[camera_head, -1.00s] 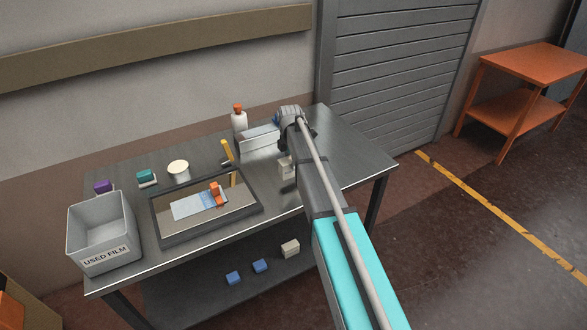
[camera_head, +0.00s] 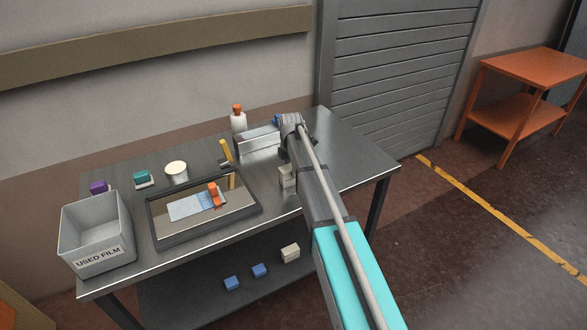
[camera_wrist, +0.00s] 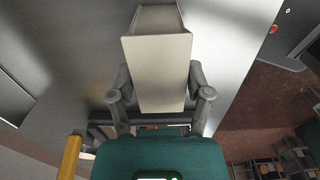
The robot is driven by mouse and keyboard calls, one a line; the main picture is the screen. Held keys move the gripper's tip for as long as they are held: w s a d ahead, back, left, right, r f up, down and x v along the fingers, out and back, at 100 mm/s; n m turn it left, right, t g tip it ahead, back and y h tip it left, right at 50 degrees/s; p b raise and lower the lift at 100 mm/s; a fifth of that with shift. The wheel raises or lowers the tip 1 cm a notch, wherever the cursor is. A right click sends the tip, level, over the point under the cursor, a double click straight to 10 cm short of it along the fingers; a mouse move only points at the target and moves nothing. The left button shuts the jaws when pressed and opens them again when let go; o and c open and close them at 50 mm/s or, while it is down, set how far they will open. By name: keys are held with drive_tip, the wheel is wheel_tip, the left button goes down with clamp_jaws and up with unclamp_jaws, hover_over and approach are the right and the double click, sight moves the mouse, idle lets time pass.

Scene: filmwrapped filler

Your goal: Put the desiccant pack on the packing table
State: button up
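A pale cream block, which may be the desiccant pack (camera_wrist: 157,72), stands out between the two fingers of my gripper (camera_wrist: 159,94) in the wrist view. The fingers lie against its sides and look shut on it. In the head view a pale block (camera_head: 287,178) shows just left of my arm, over the right part of the steel table (camera_head: 345,150); it seems to be this same block. My arm hides most of my gripper there. I cannot tell whether the block touches the table top.
On the steel table are a USED FILM bin (camera_head: 97,258), a dark-framed tray (camera_head: 160,243) with film and an orange piece, a yellow post (camera_head: 226,152), a silver box (camera_head: 258,143) and a bottle (camera_head: 238,121). An orange table (camera_head: 535,68) stands far right. The table's right end is clear.

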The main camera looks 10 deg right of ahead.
sight(291, 167)
drive_tip(key=o, duration=0.4)
drive_tip(key=shift+r, duration=0.2)
wheel_tip(291, 167, up, 12)
drive_tip(key=p, duration=1.2)
idle(0.8)
